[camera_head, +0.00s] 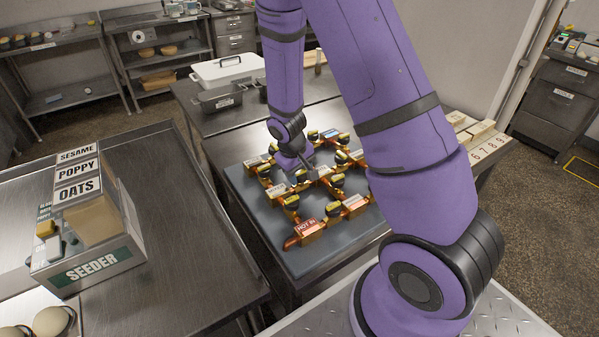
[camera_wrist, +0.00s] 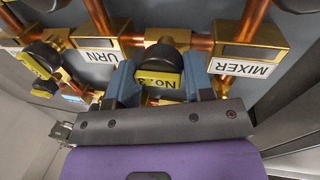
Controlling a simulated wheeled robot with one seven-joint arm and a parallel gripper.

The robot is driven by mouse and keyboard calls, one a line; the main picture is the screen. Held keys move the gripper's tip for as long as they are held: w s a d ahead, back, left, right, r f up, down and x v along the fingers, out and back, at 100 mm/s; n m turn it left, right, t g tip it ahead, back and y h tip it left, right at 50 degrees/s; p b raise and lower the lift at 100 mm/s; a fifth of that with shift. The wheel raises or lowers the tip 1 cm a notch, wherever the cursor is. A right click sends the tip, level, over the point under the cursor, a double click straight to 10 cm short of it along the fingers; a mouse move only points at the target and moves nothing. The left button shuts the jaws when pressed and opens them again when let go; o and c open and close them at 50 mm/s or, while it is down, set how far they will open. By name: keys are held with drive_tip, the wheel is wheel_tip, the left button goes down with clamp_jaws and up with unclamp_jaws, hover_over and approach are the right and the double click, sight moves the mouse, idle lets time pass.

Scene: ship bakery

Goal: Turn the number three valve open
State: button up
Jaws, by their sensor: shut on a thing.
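The valve board (camera_head: 262,235) is a grey panel with copper pipes, brass blocks and several black valve knobs with yellow labels. My gripper (camera_head: 305,178) reaches down over its middle. In the wrist view, my gripper (camera_wrist: 162,78) has its blue-grey fingers on both sides of one black knob, the valve knob (camera_wrist: 162,62), and is shut on it. Its yellow label reads upside down as "No." with a digit that is hard to make out. The knob sits on a brass body between the "URN" block (camera_wrist: 98,40) and the "MIXER" block (camera_wrist: 245,55). My arm hides part of the board.
Another black-and-yellow valve knob (camera_wrist: 40,62) is close at the left in the wrist view. A red "HOT IN" block (camera_head: 309,228) is at the board's front. The seeder box (camera_head: 95,268) stands on the left bench; a white-lidded container (camera_head: 228,69) stands behind the board.

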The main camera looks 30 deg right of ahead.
drive_tip(key=shift+s+a+n, duration=0.1)
drive_tip(key=shift+a+n, duration=0.2)
drive_tip(key=shift+n, duration=0.2)
drive_tip(key=o, duration=0.8)
drive_tip(key=shift+o, duration=0.2)
drive_tip(key=shift+d, duration=0.1)
drive_tip(key=shift+r, duration=0.2)
drive_tip(key=v, duration=1)
drive_tip(key=shift+r, duration=0.15)
drive_tip(key=shift+s, duration=0.1)
